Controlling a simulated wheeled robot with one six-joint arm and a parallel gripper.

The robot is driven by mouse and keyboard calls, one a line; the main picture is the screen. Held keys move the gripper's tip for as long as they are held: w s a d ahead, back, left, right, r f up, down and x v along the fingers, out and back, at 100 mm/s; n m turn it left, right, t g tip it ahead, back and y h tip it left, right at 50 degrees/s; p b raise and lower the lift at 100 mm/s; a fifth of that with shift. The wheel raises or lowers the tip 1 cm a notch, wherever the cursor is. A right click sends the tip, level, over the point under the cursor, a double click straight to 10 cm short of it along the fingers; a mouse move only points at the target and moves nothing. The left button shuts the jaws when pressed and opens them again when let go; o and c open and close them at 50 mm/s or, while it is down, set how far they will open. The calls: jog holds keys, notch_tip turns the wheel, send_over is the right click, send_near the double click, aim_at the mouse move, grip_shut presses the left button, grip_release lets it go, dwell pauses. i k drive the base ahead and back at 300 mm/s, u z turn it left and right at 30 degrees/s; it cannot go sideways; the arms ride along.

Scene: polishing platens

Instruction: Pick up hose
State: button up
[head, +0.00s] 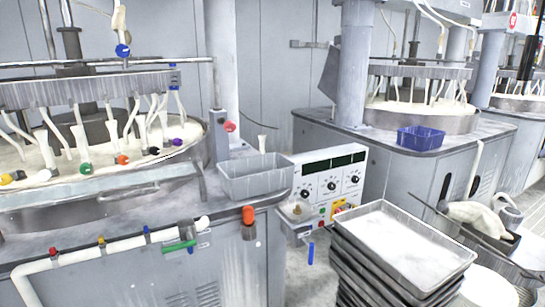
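Several hose-like things are in the head view, and I cannot tell which one the task means. A pale hose with a blue end (121,25) hangs at the top left above the near platen. A white pipe (110,246) with coloured valves runs along the front of the near machine. Several short white hoses (140,118) with coloured ends hang around the near platen. A pale hose (477,163) hangs down the side of the far machine at the right. My gripper is not in view.
A grey bin (256,180) stands on the near machine's corner. A control box (330,182) with dials is beside it. Stacked metal trays (400,245) stand in front. A blue crate (420,138) sits on the far machine. Floor shows narrowly between the machines.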

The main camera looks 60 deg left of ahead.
aim_at(261, 137)
jog(key=u, duration=1.75)
jog(key=i, duration=0.95)
jog(key=u, duration=0.4)
jog(key=i, duration=1.15)
jog(key=u, duration=0.05)
